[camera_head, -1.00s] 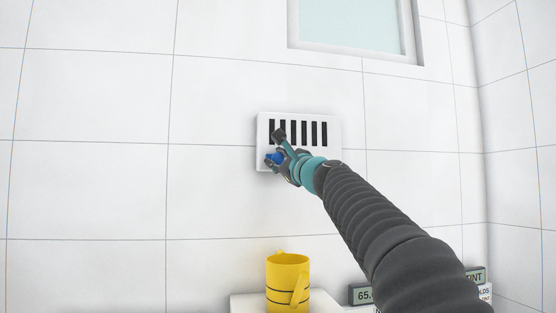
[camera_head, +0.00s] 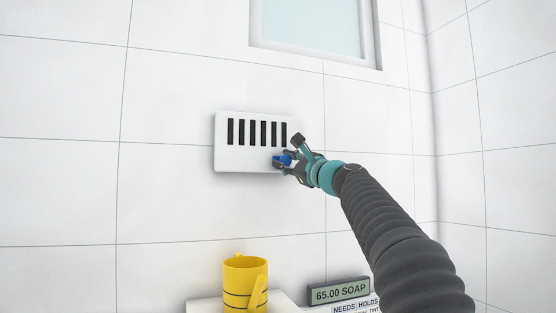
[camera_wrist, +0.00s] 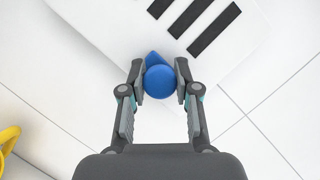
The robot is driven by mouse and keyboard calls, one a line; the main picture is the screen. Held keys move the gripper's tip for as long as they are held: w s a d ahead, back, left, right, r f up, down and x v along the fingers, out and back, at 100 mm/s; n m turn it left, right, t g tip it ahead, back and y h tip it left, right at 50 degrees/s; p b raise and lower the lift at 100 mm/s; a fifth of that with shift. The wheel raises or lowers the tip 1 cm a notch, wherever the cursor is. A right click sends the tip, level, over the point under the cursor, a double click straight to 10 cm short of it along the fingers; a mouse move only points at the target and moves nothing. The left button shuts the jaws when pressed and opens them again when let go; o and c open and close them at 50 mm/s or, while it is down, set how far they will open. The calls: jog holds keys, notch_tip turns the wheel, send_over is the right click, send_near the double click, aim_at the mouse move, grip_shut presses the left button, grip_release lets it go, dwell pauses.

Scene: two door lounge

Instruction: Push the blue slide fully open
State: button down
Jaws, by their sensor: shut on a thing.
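The blue slide (camera_head: 282,160) is a small knob at the lower right of a white vent panel (camera_head: 226,160) on the tiled wall. The panel has a row of several dark slots above the slide. My gripper (camera_head: 287,161) is shut on the blue slide. In the wrist view the slide's round blue knob (camera_wrist: 160,80) sits between the two fingers of my gripper (camera_wrist: 160,86). The slots show at the top of that view. Part of the panel's lower right corner is hidden behind my gripper.
A yellow mug (camera_head: 245,280) stands on a white ledge (camera_head: 205,305) below the panel. A display reading 65.00 SOAP (camera_head: 339,291) is to its right, partly near my arm. A window (camera_head: 312,25) is above. The wall around the panel is clear.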

jog(key=shift+d, duration=0.15)
jog(key=c, duration=0.8)
grip_release()
jog(key=shift+w, duration=0.1)
jog(key=v, duration=1.2)
